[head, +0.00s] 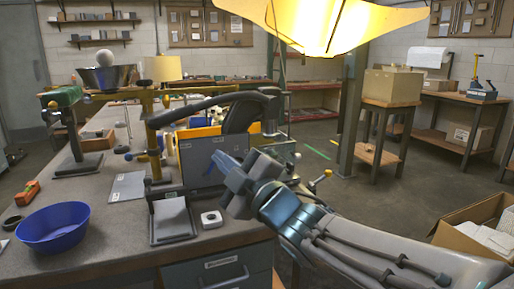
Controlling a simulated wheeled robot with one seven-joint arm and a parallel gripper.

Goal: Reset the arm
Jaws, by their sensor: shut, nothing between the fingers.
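My gripper (222,160) is at the end of my arm, which reaches in from the lower right. Its bluish fingers are shut and empty, above the right part of the workbench (120,240). Behind it stands a grey panel (195,160) with an orange-yellow edge. A brass-coloured jointed stand (152,130) rises left of my gripper.
A lit yellow lamp (320,22) hangs overhead. A post (352,110), a stand with boxes (392,86) and an open carton (455,225) are right. Open floor lies between.

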